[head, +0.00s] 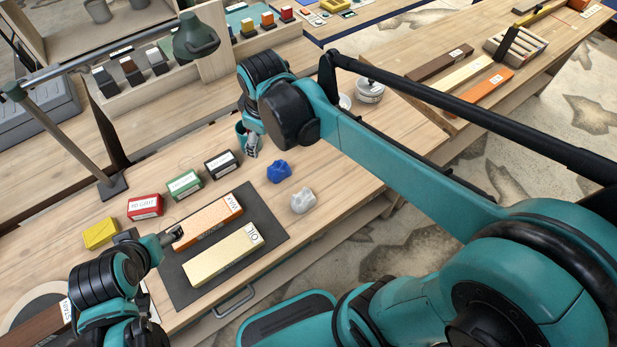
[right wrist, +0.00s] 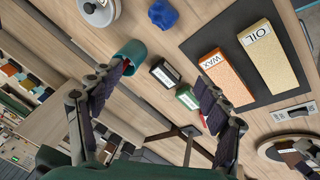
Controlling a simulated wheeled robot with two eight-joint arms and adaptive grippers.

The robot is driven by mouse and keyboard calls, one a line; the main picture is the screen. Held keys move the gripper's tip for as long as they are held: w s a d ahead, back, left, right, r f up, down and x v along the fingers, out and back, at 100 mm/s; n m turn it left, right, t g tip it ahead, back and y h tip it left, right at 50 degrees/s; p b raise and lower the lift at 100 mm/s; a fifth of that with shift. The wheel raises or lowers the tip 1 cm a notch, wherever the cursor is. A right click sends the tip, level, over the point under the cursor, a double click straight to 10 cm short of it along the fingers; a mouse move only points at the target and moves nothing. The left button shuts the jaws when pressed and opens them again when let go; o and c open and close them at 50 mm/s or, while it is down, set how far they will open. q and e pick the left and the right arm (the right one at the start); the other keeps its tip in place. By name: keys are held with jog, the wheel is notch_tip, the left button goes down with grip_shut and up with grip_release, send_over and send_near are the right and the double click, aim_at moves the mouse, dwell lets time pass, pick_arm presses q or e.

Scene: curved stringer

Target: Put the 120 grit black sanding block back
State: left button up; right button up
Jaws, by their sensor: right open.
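The black sanding block (head: 221,164) stands on the bench at the far end of a row with a green block (head: 185,185), a red block (head: 145,207) and a yellow block (head: 100,232). Its white label is too small to read surely. My right gripper (head: 251,148) is open and empty, above the bench just right of the black block. In the right wrist view the black block (right wrist: 165,73) shows between the open fingers (right wrist: 167,76), beyond their tips. My left gripper (head: 173,236) is beside the orange WAX block (head: 208,222); its jaws are unclear.
The pale OIL block (head: 222,258) and the WAX block lie on a dark mat (head: 270,215). Blue (head: 279,171) and grey (head: 303,201) lumps lie nearby. A teal round thing (right wrist: 130,52) is close to one right fingertip. A wooden rack (head: 165,105) and a lamp (head: 195,38) stand behind.

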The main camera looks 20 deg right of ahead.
jog(key=s+d+f+m+t, duration=0.1)
jog(key=s+d+f+m, duration=0.1)
jog(key=s+m, duration=0.2)
jog(key=s+d+f+m+t, duration=0.2)
jog(key=s+d+m, duration=0.1)
jog(key=s, duration=0.6)
jog(key=shift+s+d+f+m, duration=0.15)
jog(key=shift+s+d+m, duration=0.2)
jog(key=shift+m, duration=0.55)
